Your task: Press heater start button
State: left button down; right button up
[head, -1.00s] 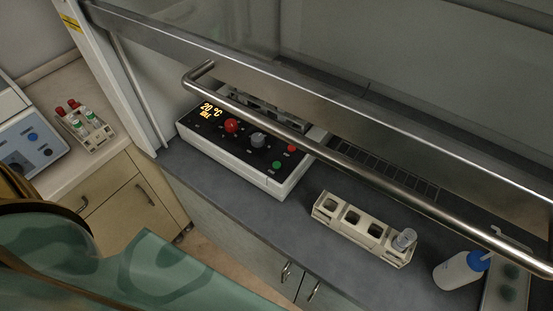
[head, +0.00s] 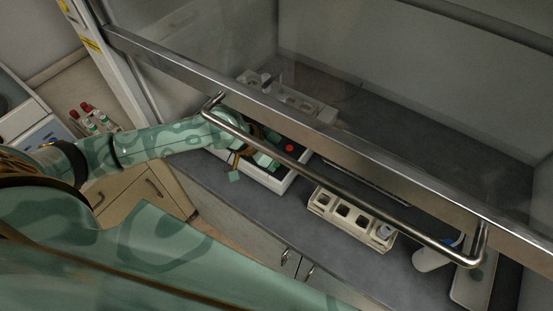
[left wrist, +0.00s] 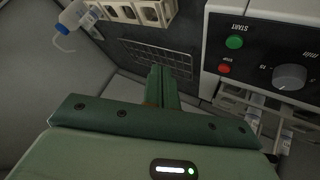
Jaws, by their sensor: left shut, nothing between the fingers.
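The heater block (head: 284,185) is a white box with a black control panel on the grey hood worktop. In the left wrist view its panel (left wrist: 262,58) shows the green START button (left wrist: 234,42), a red STOP button (left wrist: 224,69) and a grey knob (left wrist: 290,77). My left gripper (head: 262,160) is over the heater in the head view and hides the green button and much of the panel. In the left wrist view its fingers (left wrist: 166,70) are shut and empty. They appear left of the START button, apart from it in the picture; their height above it is unclear. My right gripper is not in view.
The raised sash with its metal handle bar (head: 340,185) crosses in front of my left arm's reach. A beige rack (head: 349,217) stands right of the heater, with a wash bottle (head: 430,260) further right. A dark grille (left wrist: 160,58) lies behind the fingers.

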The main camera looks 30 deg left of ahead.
pick_arm(q)
jog(key=w+a+r+n, duration=0.2)
jog(key=w+a+n, duration=0.1)
jog(key=a, duration=0.2)
jog(key=shift+w+a+n+t, duration=0.3)
jog(key=shift+w+a, duration=0.05)
jog(key=shift+a, duration=0.05)
jog(key=shift+f, duration=0.15)
notch_tip(320, 180, down, 7)
jog(key=b, duration=0.7)
jog(key=shift+b, duration=0.4)
jog(key=shift+f+b, duration=0.4)
jog(key=shift+f, duration=0.45)
dwell(0.3)
jog(key=shift+f, duration=0.4)
